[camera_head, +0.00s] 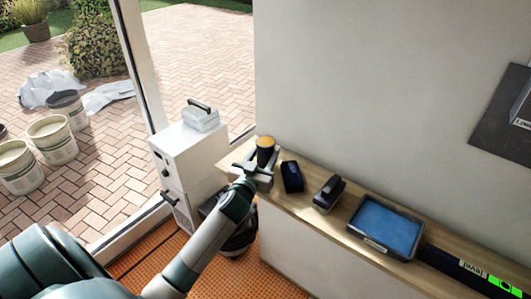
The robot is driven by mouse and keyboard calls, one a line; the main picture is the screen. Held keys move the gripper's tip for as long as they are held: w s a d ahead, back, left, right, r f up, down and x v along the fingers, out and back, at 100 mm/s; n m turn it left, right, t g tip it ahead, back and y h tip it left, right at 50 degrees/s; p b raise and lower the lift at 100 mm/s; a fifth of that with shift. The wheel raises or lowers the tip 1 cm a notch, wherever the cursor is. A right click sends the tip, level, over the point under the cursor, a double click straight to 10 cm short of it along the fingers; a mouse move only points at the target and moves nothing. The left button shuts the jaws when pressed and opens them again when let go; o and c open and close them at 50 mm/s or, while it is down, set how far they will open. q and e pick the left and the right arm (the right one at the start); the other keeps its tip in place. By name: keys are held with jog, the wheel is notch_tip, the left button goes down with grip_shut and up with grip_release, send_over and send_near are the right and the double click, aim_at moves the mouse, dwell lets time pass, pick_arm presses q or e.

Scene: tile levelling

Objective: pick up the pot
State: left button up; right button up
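The pot appears to be a small dark cylinder with a tan top (266,146), upright at the left end of a wooden ledge (300,206). My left gripper (257,166) is right at the pot, on its near side, and overlaps its lower part in the picture. The fingertips are small and partly merge with the pot, so I cannot tell whether they are around it, touching it or apart. The pot's base is hidden behind the gripper. My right gripper is not in view.
Along the ledge to the right lie a dark box (291,177), a dark handled block (328,193), a blue-filled tray (376,251) and a level (465,268). A white cabinet (180,160) with a handled case (200,117) stands left. A wall rises behind the ledge.

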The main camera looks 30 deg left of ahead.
pick_arm(q)
jog(key=shift+r, duration=0.15)
notch_tip(320, 180, up, 10)
jog(key=shift+f+b, duration=0.1)
jog(key=shift+b, duration=0.7)
jog(key=shift+d+f, duration=0.1)
jog(key=shift+d, duration=0.05)
jog(key=shift+m+h, duration=0.8)
jog(key=shift+h, duration=0.1)
jog(key=s+d+f, duration=0.1)
jog(key=d, duration=0.2)
jog(key=s+d+f, duration=0.1)
jog(key=s+d, duration=0.1)
jog(key=d, duration=0.2)
jog(key=s+d+f+b, duration=0.1)
jog(key=d, duration=0.2)
jog(key=shift+s+d+f, duration=0.2)
jog(key=shift+s+f, duration=0.05)
jog(key=shift+f, duration=0.1)
jog(key=s+d+m+h+b, duration=0.1)
jog(key=s+d+h, duration=0.1)
jog(key=s+d, duration=0.5)
jog(key=d, duration=0.4)
jog(key=shift+s+f, duration=0.2)
jog(key=shift+f, duration=0.05)
jog(key=shift+s+a, duration=0.1)
jog(key=shift+a, duration=0.15)
